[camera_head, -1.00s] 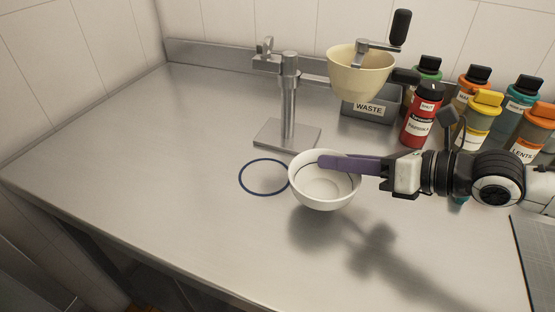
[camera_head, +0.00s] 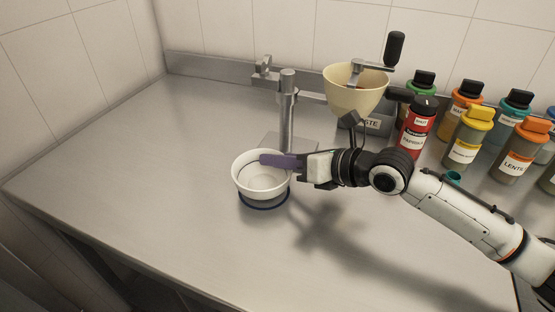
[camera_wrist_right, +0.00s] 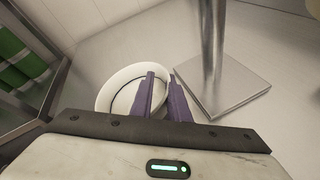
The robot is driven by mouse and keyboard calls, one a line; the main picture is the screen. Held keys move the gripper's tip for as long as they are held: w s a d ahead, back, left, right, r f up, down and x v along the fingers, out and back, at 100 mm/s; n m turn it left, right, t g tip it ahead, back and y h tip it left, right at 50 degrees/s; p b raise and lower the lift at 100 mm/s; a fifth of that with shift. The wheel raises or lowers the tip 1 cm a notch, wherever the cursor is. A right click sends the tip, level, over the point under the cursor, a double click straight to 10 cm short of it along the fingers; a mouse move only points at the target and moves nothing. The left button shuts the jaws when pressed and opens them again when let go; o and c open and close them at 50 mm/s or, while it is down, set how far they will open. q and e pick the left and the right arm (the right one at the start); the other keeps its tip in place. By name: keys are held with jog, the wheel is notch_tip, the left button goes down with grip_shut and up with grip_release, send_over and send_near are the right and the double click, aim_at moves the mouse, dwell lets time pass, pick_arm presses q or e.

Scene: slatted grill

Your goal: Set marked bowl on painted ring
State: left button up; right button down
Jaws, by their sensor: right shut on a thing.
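The white bowl (camera_head: 258,186), with a dark line marked inside it, is held by its right rim in my right gripper (camera_head: 277,161). The purple fingers are shut on the rim, one inside the bowl, and the bowl also shows in the right wrist view (camera_wrist_right: 118,88). The blue painted ring (camera_head: 265,206) shows only along its near edge, below the bowl, which hides the rest. The bowl looks nearly upright; I cannot tell for sure whether it touches the counter. My left gripper is not in view.
A metal stand (camera_head: 288,110) rises close behind the bowl, its square base near it. Several labelled bottles stand at the right. The counter (camera_head: 150,150) is clear at left.

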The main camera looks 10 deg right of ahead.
jog(key=shift+f, duration=0.4)
jog(key=c, duration=1.7)
grip_release()
jog(key=shift+f, duration=0.1)
jog(key=shift+o, duration=0.2)
jog(key=shift+d, duration=0.1)
jog(key=b+v, duration=0.1)
jog(key=v, duration=1.1)
jog(key=shift+b, duration=0.3)
